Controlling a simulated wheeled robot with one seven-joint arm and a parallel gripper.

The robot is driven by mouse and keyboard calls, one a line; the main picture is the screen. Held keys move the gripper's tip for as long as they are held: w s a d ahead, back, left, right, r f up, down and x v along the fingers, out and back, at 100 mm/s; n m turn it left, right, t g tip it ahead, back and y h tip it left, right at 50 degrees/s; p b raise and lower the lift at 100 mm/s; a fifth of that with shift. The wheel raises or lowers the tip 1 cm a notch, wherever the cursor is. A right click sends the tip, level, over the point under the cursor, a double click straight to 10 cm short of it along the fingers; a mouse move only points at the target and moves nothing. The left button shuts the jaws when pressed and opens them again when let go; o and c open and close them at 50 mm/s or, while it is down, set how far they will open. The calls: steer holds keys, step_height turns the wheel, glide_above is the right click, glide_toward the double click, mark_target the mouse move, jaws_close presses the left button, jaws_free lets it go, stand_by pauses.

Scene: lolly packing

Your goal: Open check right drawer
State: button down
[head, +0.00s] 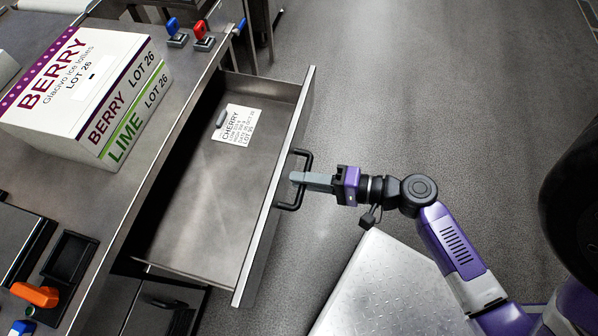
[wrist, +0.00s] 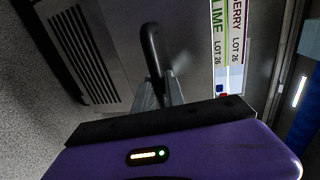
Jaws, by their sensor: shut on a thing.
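The drawer (head: 196,212) is pulled well out from under the metal table in the head view. Its black bar handle (head: 306,165) is on the front panel, and my gripper (head: 297,178) is shut on it. The handle also shows in the wrist view (wrist: 151,48), rising between my two grey fingers (wrist: 160,92). Inside the drawer lies a white card (head: 239,126) marked CHERRY with a dark clip-like piece at its top left corner. The rest of the drawer floor looks bare.
A carton (head: 88,92) marked BERRY and LIME, LOT 26, stands on the table (head: 150,165). Blue (head: 173,26) and red (head: 201,32) handled pieces stand at its back edge. An orange piece (head: 35,294) is at lower left. A metal plate (head: 385,285) is below my arm; grey floor lies beyond the drawer.

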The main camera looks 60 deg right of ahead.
steer(key=c, duration=1.4)
jaws_free()
steer(key=shift+c, duration=0.2)
steer(key=v, duration=0.7)
steer(key=shift+s, duration=0.35)
steer(key=shift+d, duration=0.25)
